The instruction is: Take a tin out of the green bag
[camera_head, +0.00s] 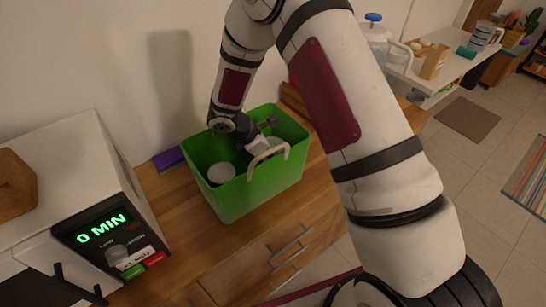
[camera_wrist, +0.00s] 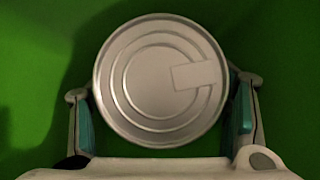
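The green bag (camera_head: 262,192) is an open-topped green container with a pale handle, standing on the wooden counter. A round grey tin (camera_head: 221,172) shows inside it near the left side in the head view. My gripper (camera_head: 252,140) reaches down into the bag's opening, its fingertips partly hidden there. In the wrist view a silver tin (camera_wrist: 160,80), seen from above with a pale tab on its lid, lies centred between my spread fingers (camera_wrist: 162,110). The teal pads flank it closely, with no clear grip. I cannot tell whether both views show the same tin.
A white appliance (camera_head: 70,190) with a green "0 MIN" display stands left of the bag. A purple item (camera_head: 169,158) lies behind, by the wall. Drawers with metal handles (camera_head: 290,245) are below the counter. A white table (camera_head: 455,65) stands at the back right.

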